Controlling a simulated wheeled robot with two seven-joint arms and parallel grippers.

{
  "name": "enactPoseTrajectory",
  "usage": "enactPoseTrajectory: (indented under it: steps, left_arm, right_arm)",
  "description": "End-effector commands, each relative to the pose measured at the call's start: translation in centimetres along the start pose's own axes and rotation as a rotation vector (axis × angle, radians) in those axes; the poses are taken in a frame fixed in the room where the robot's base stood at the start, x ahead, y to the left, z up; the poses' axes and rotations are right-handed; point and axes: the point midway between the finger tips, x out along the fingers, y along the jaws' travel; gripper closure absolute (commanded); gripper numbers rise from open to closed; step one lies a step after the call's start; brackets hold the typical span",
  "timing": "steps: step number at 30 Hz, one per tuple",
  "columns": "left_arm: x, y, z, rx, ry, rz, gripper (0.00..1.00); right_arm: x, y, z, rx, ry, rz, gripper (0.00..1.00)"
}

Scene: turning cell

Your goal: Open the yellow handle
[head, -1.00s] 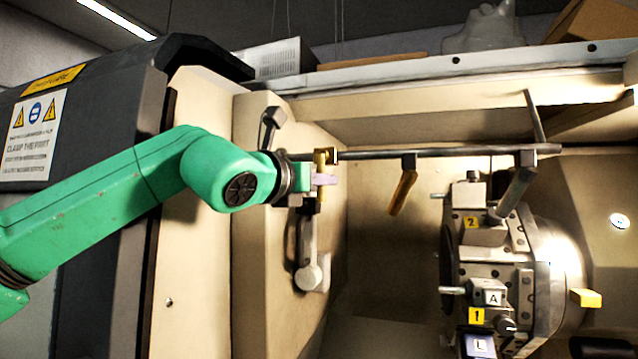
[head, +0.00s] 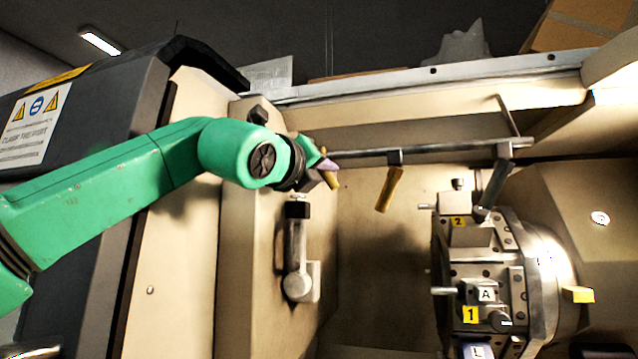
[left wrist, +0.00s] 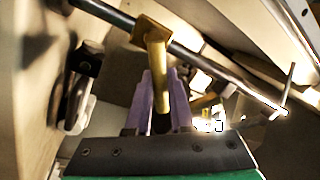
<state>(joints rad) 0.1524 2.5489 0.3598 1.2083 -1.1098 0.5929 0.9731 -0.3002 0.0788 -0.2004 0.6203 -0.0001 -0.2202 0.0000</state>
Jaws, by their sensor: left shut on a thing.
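The yellow handle (left wrist: 159,75) hangs from a brass block (left wrist: 150,32) on a dark rod (left wrist: 185,52). In the left wrist view it runs down between the two purple fingers of my left gripper (left wrist: 165,98), which is shut on it. In the head view my left gripper (head: 325,166) is at the left end of the rod (head: 440,148). Only the tilted lower end of the yellow handle (head: 332,181) shows there; the gripper hides the rest. My right gripper is not in view.
A second yellow handle (head: 388,190) hangs from the rod further right. A grey lever (head: 297,250) is on the cream wall below my gripper. The turret (head: 490,265) with numbered stations stands at the right. The dark machine door (head: 85,120) is at the left.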

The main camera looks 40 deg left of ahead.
Motion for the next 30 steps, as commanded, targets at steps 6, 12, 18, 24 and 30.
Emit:
enactPoseTrajectory:
  steps: [6,12,18,24,30]
  left_arm:
    - [0.1,-0.1,0.0,-0.024,-0.005,0.000,1.00]
    - [0.0,-0.1,0.1,-0.024,-0.005,0.000,1.00]
    - [0.0,-0.1,0.1,-0.023,-0.005,-0.001,0.50]
    - [0.0,-0.1,0.1,-0.023,-0.005,0.000,0.50]
    - [-1.3,0.0,-0.2,-0.024,-0.007,-0.002,0.50]
  right_arm:
    - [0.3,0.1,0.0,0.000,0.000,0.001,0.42]
    - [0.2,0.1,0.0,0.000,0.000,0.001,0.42]
    - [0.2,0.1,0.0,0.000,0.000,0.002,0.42]
    - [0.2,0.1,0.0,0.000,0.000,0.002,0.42]
    - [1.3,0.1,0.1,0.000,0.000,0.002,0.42]
